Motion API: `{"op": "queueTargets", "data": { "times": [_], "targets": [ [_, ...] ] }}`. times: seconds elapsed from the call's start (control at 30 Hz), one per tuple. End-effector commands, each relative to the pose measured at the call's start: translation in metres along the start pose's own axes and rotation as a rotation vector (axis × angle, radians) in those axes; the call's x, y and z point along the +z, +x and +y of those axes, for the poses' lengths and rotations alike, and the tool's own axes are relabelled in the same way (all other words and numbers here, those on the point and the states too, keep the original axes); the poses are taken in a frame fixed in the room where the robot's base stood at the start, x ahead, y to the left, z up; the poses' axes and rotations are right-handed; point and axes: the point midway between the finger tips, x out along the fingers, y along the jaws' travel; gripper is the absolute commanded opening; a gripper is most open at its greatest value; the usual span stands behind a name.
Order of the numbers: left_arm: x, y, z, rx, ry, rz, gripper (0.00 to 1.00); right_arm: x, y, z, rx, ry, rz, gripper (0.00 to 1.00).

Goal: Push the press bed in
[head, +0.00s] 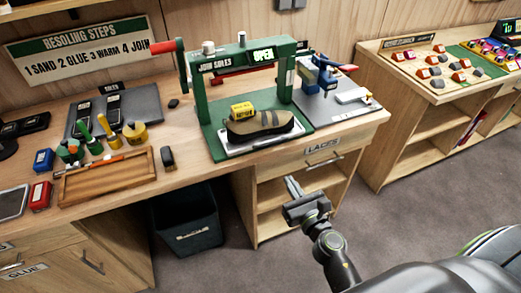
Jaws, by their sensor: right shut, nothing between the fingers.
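The green press (200,105) stands on the wooden bench, with a "JOIN SOLES" label and a display reading "OPEN". Its pale press bed (228,150) lies low at the front of the frame, over the green base. A dark shoe (258,127) with tan stripes lies on the bed, with a yellow block (242,110) on top of it. My right gripper (293,186) is shut and empty. It shows below the bed in the picture, in front of the bench's open shelves, apart from the press. My left gripper is out of view.
A red-handled lever (176,47) is at the press's left. A wooden tray (107,178), glue bottles and a small black block (167,157) lie to the left. A blue device (322,73) stands to the right. A dark bin (187,222) is under the bench.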

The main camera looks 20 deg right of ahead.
Motion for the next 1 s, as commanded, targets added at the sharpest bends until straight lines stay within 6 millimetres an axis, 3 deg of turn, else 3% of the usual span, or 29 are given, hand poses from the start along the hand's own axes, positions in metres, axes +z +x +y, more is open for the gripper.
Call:
{"op": "queueTargets", "data": {
  "times": [0.17, 0.7, 1.0],
  "targets": [
    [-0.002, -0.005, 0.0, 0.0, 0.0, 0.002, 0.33, 0.003, 0.02, 0.0, 0.002, -0.004, -0.003, 0.0],
    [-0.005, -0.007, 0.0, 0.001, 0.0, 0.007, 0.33, 0.001, 0.117, 0.0, 0.0, 0.0, -0.002, 0.0],
    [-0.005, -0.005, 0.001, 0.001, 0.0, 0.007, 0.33, 0.0, 0.138, 0.0, -0.001, 0.0, 0.0, 0.0]
  ]
}}
